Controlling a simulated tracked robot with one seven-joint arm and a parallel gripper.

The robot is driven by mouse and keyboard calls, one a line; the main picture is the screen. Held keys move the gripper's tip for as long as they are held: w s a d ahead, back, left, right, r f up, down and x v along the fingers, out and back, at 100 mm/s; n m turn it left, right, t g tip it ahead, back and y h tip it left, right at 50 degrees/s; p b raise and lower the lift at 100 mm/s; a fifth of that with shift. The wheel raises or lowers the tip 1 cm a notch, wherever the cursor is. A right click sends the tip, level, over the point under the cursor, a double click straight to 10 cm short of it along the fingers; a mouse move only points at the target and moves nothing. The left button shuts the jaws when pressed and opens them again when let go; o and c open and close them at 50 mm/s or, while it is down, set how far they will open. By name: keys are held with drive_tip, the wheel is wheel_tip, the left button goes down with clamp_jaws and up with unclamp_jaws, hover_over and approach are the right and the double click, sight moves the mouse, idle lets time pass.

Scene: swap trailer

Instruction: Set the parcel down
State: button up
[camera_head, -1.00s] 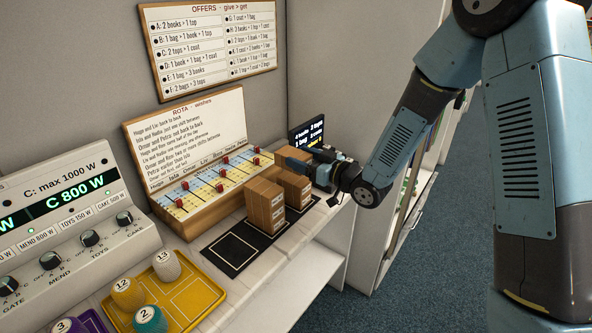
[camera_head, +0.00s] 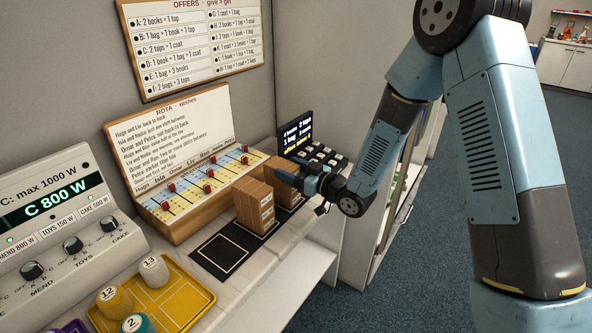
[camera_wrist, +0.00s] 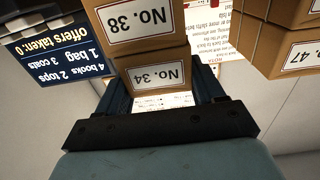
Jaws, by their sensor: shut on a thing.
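In the head view my gripper (camera_head: 300,180) is at the right stack of brown parcels on the black mat (camera_head: 207,254). In the wrist view, which is upside down, its fingers stand on either side of the parcel No. 34 (camera_wrist: 158,76) and are shut on it. Parcel No. 38 (camera_wrist: 140,28) is directly under No. 34; I cannot tell whether the two touch. In the head view the right stack (camera_head: 288,195) is partly hidden by my gripper and by the left stack (camera_head: 253,207).
Parcel No. 47 (camera_wrist: 296,58) is close beside, in the left stack. The mat's left outlined square is empty. A small dark screen (camera_head: 296,132) and a keypad (camera_head: 322,156) stand just behind my gripper. The rota board (camera_head: 178,140) is behind the mat; a yellow tray (camera_head: 190,301) is left.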

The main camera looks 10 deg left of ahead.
drive_tip(key=o, duration=1.1)
drive_tip(key=shift+r, duration=0.1)
